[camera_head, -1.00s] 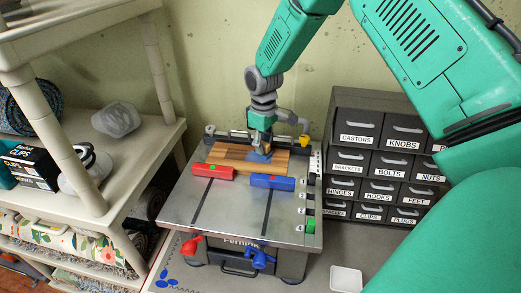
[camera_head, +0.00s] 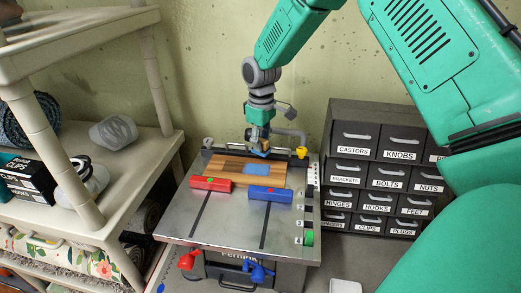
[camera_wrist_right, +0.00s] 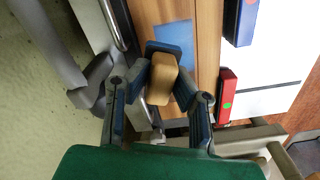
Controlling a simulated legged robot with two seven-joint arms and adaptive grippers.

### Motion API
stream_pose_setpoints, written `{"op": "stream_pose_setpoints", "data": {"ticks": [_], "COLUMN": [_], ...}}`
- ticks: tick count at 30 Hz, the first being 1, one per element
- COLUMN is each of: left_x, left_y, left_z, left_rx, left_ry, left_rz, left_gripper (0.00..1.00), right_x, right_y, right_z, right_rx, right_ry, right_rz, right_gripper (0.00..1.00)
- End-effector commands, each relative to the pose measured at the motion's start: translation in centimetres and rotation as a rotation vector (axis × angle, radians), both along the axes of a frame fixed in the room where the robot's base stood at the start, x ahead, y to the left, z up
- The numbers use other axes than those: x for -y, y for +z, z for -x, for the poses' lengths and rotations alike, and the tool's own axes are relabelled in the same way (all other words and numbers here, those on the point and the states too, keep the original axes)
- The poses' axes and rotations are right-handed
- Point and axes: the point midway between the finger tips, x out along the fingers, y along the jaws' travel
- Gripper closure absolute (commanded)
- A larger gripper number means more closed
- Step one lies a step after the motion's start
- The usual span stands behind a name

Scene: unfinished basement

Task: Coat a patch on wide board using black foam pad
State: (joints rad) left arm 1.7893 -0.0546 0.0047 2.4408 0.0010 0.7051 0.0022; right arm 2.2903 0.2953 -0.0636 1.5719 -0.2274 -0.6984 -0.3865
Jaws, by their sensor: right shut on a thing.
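The wide wooden board (camera_head: 218,165) lies on the metal worktop, behind the red and blue clamp blocks. A light blue coated patch (camera_head: 262,169) shows on its right half; it also shows in the right wrist view (camera_wrist_right: 177,38). My right gripper (camera_head: 258,141) is shut on the foam pad, whose tan handle block (camera_wrist_right: 162,80) sits between the fingers. The pad's face looks dark blue (camera_wrist_right: 164,47), not plainly black. It is near the board's back edge, just behind the patch; it seems raised, but the gap is hard to judge. My left gripper is out of view.
The red block (camera_head: 211,184) and blue block (camera_head: 270,195) lie along the board's front edge. A metal rail and yellow knob (camera_head: 302,152) are at the back. Labelled drawers (camera_head: 373,170) stand right, a shelf unit (camera_head: 100,165) left. The front worktop (camera_head: 230,220) is mostly clear.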

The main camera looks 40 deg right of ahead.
Motion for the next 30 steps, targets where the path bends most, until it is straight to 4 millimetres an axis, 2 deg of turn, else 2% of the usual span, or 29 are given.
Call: {"op": "stream_pose_setpoints", "data": {"ticks": [4,17,25,30], "left_x": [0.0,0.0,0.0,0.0], "left_y": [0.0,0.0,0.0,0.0], "left_z": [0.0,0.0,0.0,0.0], "left_rx": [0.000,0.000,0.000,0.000], "left_ry": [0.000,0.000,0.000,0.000], "left_rz": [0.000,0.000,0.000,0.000], "left_gripper": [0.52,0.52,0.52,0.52], "right_x": [0.0,0.0,0.0,0.0], "right_y": [1.1,1.5,3.7,4.3], "right_z": [0.0,0.0,0.0,0.0], "right_rx": [0.001,0.001,0.002,0.000], "right_ry": [0.000,0.000,-0.001,-0.001], "right_rz": [0.000,0.000,0.000,0.000], "right_gripper": [1.00,1.00,1.00,1.00]}}
